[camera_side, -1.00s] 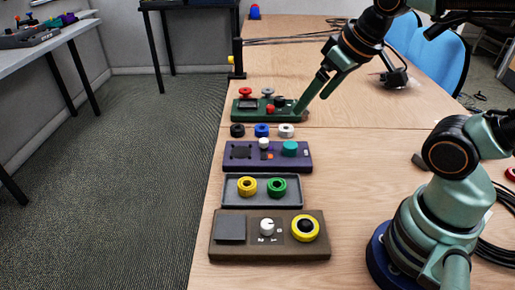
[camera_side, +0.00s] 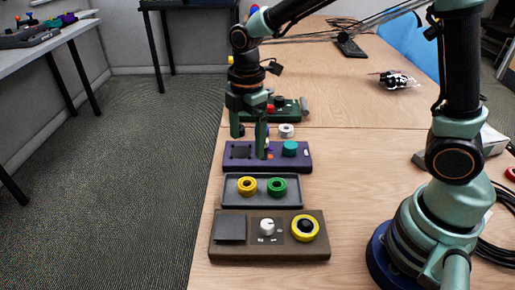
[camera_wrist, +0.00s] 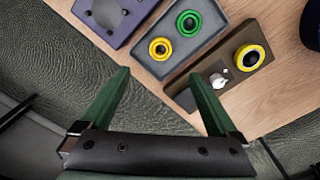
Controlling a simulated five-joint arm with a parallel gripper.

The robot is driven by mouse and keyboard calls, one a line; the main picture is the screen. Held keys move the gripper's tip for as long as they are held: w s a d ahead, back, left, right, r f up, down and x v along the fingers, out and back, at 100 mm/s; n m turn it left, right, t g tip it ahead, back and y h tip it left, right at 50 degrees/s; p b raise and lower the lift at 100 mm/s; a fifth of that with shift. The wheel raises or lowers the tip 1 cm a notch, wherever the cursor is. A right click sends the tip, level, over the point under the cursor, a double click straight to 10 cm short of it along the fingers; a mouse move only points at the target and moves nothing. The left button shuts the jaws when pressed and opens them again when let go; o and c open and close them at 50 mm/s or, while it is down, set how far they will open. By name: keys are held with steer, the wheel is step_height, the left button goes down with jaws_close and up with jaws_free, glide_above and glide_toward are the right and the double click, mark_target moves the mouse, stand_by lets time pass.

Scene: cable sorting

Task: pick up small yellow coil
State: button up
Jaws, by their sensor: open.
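The small yellow coil (camera_side: 247,186) lies in the left half of a shallow grey tray (camera_side: 262,204), beside a green coil (camera_side: 277,187). The yellow coil also shows in the wrist view (camera_wrist: 160,48), beyond my fingertips, with the green coil (camera_wrist: 188,22) to its upper right. My gripper (camera_side: 249,145) is open and empty, fingers pointing down, around the left part of the purple box in the side view. It is behind the tray and apart from the yellow coil. In the wrist view my gripper's fingers (camera_wrist: 158,78) are spread wide.
A brown box (camera_side: 268,253) with a white knob and a larger yellow ring with a black centre (camera_side: 303,228) stands in front of the tray. The purple box (camera_side: 300,163) stands behind it. A white coil (camera_side: 286,130) and a green box (camera_side: 292,112) are farther back. Right of the tray is bare table.

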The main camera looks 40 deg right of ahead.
mark_target(247, 183)
steer(key=shift+n, duration=0.5)
step_height(247, 183, down, 13)
steer(key=shift+w+a+f, duration=0.1)
steer(key=shift+f, duration=0.05)
steer(key=c, duration=1.5)
